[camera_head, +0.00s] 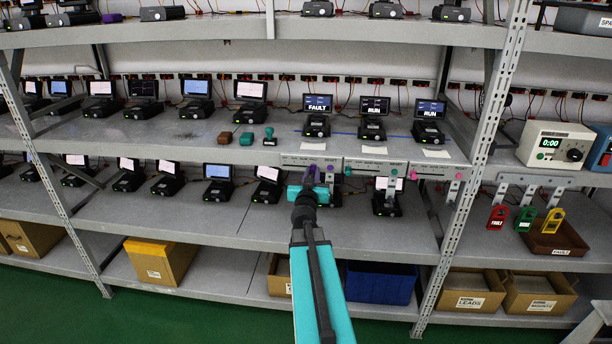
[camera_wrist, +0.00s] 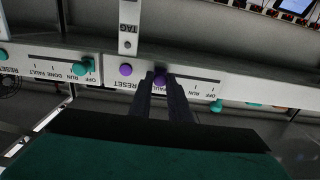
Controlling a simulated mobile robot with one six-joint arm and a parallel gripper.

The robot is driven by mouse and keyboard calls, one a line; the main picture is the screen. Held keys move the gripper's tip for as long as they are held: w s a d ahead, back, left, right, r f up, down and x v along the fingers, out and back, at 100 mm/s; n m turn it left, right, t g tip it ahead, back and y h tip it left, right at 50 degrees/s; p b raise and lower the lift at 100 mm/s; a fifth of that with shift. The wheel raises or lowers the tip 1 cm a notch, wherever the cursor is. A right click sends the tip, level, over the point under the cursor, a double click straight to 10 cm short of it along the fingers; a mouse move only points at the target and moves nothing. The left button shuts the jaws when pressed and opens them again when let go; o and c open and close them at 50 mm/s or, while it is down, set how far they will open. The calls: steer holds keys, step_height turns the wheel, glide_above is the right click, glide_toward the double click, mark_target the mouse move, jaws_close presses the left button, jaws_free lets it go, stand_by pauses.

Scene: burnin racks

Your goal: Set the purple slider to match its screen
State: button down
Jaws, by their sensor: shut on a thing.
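The purple slider knob (camera_wrist: 160,79) sits in a horizontal slot on its panel, near the slot's left end in the wrist view, where the lettering is upside down. My gripper (camera_wrist: 160,84) is shut on the knob. RUN and OFF show to the right of my fingers. The label by the knob is partly hidden, but looks like FAULT. A round purple button (camera_wrist: 126,69) marked RESET is just left of it. In the head view my gripper (camera_head: 312,178) is at the panel (camera_head: 300,160) on the shelf edge. The screen (camera_head: 318,103) above reads FAULT.
Beside it in the head view are a panel with a teal knob (camera_head: 348,171) and one with a pink knob (camera_head: 412,171). Screens above them read RUN (camera_head: 375,105) and RUN (camera_head: 430,108). A tag bracket (camera_wrist: 128,27) stands close to my fingers. Stamps (camera_head: 246,139) stand left.

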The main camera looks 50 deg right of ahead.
steer(key=shift+s+d, duration=0.25)
steer(key=shift+s, duration=0.05)
steer(key=c, duration=1.7)
jaws_free()
steer(key=shift+s+d, duration=0.1)
steer(key=shift+w, duration=0.2)
steer(key=shift+a, duration=0.2)
